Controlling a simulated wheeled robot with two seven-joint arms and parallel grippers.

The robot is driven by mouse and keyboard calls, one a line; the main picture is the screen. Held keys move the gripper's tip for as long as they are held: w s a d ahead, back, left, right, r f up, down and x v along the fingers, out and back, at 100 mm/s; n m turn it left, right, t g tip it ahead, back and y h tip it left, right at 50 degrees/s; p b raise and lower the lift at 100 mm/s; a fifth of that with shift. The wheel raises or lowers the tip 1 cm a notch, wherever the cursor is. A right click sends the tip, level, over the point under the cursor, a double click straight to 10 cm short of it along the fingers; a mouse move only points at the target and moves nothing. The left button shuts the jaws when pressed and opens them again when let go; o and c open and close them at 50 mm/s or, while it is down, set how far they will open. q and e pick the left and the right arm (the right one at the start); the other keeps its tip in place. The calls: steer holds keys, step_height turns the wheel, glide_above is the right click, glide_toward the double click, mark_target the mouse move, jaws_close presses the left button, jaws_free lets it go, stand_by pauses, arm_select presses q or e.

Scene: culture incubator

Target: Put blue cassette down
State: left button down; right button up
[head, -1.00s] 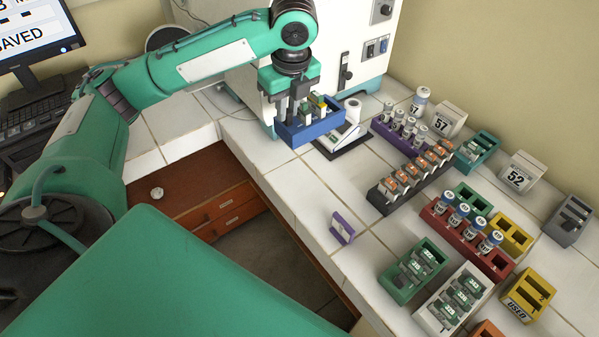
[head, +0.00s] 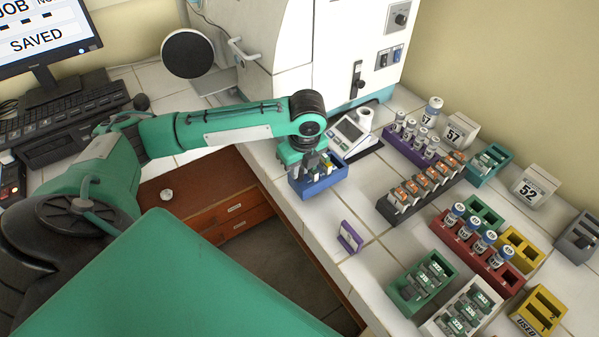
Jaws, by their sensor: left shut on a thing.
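The blue cassette (head: 322,183) is an open box with compartments, and small vials or caps show inside it. It is at the near left edge of the white tiled bench, in front of the balance. My left gripper (head: 311,165) is above it, pointing down, with its fingers at the cassette, and is shut on it. The fingertips are partly hidden by the cassette wall. I cannot tell whether the cassette's bottom touches the bench. My right gripper is not in view.
A balance (head: 352,131) stands just behind the cassette. A small purple stand (head: 350,236) is in front of it. A dark rack of orange-capped vials (head: 420,190) and a red rack (head: 478,252) stand to the right. Bare tiles (head: 375,235) lie between.

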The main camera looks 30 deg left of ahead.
arm_select(q)
steer(key=shift+f, duration=1.15)
steer(key=shift+f, duration=0.15)
steer(key=c, duration=1.5)
jaws_free()
steer(key=shift+o, duration=0.6)
steer(key=shift+r, duration=0.35)
step_height(320, 180, up, 12)
steer(key=d+b, duration=0.1)
steer(key=shift+s+d+f, duration=0.25)
steer(key=shift+s+d, duration=0.1)
